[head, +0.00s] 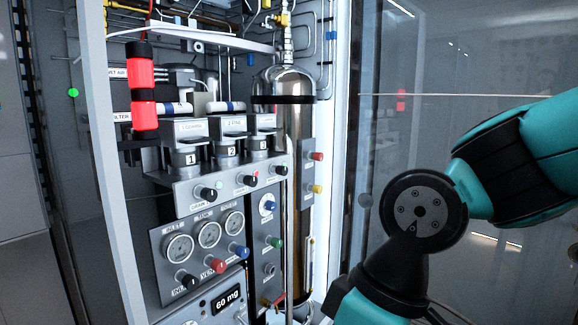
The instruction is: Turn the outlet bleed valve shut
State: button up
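The fill panel stands open in the middle of the head view. Its gauge plate (200,240) has three round gauges, with a black knob (187,281), a red knob (218,265) and a blue knob (241,251) below them. A narrow plate to the right has another blue knob (270,206) and a green knob (276,242). A small red handle (279,301) shows low on this plate, partly cut off. I cannot read which control is the outlet bleed valve, nor how far any is turned. My teal arm is at the right; my gripper is out of view.
A shiny metal cylinder (297,130) stands behind the panel. A red-and-black part (143,95) hangs at the upper left. Red (317,156) and yellow (317,189) knobs stick out at the right. A white frame edges the cabinet, and a glass pane (430,130) lies behind my arm.

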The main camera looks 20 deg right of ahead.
aim_at(319, 157)
jog(key=z, duration=0.35)
jog(key=k, duration=0.55)
jog(key=z, duration=1.15)
jog(key=i, duration=0.7)
jog(key=u, duration=0.65)
jog(key=i, duration=0.65)
jog(key=u, duration=0.8)
